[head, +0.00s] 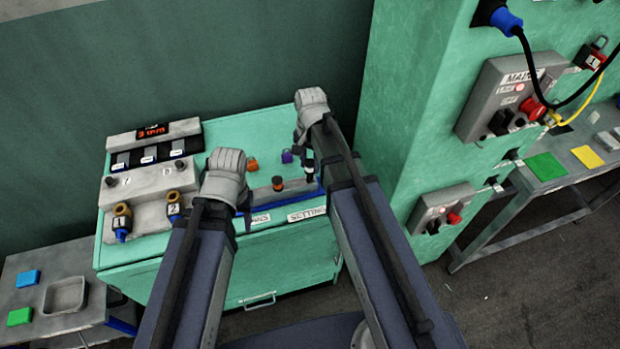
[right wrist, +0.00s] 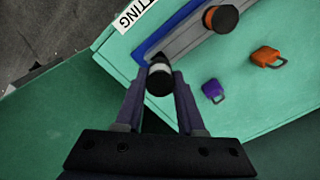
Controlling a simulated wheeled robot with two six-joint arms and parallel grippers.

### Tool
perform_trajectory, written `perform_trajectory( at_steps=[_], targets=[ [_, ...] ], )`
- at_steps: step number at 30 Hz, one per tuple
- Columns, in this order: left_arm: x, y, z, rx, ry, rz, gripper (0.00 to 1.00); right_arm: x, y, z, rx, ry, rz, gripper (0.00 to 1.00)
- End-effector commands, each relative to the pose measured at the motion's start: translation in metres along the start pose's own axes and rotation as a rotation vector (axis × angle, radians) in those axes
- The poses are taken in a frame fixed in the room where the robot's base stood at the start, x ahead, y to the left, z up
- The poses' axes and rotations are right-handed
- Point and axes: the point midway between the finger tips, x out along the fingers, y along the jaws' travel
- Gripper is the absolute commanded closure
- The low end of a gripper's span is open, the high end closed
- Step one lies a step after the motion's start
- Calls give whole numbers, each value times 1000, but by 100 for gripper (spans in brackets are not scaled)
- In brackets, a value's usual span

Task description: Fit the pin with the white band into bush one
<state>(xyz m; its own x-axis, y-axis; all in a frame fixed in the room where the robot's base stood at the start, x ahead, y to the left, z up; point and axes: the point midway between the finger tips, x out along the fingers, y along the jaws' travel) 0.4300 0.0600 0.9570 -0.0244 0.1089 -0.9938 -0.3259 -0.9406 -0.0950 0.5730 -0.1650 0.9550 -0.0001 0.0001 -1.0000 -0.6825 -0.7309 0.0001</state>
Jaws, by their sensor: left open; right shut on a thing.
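The pin with the white band (right wrist: 159,82) is between the fingers of my right gripper (right wrist: 160,92), which is shut on it. It has a dark top and a pale band. In the head view this pin (head: 309,172) shows below my right gripper (head: 304,150), over the right end of the blue-edged pin rack (head: 262,196). I cannot tell whether its lower end is still in the rack. Bush one (head: 122,220), a brass ring labelled 1, stands on the grey block at the left. My left gripper (head: 240,196) is open; its fingertips are largely hidden.
Bush two (head: 173,207) stands right of bush one. An orange-banded pin (head: 278,184) stands in the rack. An orange padlock (head: 252,164) and a purple padlock (head: 287,157) lie behind. A grey unit with a red display (head: 153,132) stands at the back left.

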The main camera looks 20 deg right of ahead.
Motion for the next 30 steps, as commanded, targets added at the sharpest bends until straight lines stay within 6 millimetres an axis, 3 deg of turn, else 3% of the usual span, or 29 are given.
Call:
perform_trajectory(
  at_steps=[17, 30],
  targets=[
    [-3, 0, 0, 0, 0, 0, 50, -3, 0, 0, 0, 0, 0, 100],
    [-27, -3, 2, 0, 0, 0, 50, -27, 0, 0, 0, 0, 0, 100]
  ],
)
